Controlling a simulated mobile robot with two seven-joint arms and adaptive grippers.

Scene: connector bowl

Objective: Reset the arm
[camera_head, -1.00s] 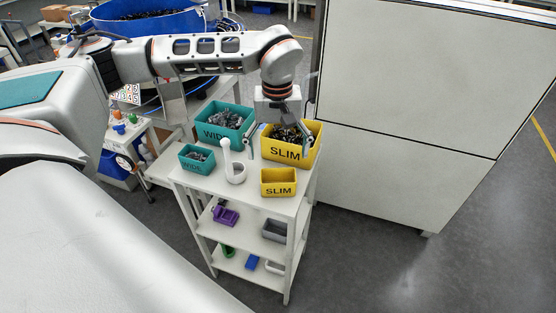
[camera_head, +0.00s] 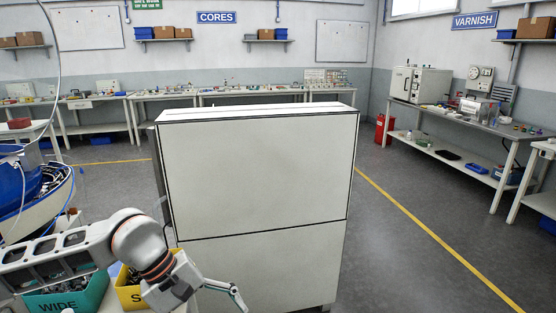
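My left arm comes in from the left and ends at the lower left, in front of the white cabinet (camera_head: 255,165). My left gripper (camera_head: 236,296) is at the bottom edge, with a thin finger pointing right. The rest of it is hidden or cut off, so its opening and any hold do not show. The teal bin marked WIDE (camera_head: 62,300) and a yellow bin (camera_head: 128,296), its label partly hidden, stand behind and below the arm. My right gripper is out of view.
The large white cabinet stands close on the right of the bins. A blue round container (camera_head: 30,195) is at the left. Workbenches (camera_head: 250,93) line the back wall, and another bench (camera_head: 470,128) stands at the right. The grey floor (camera_head: 420,220) right of the cabinet is clear.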

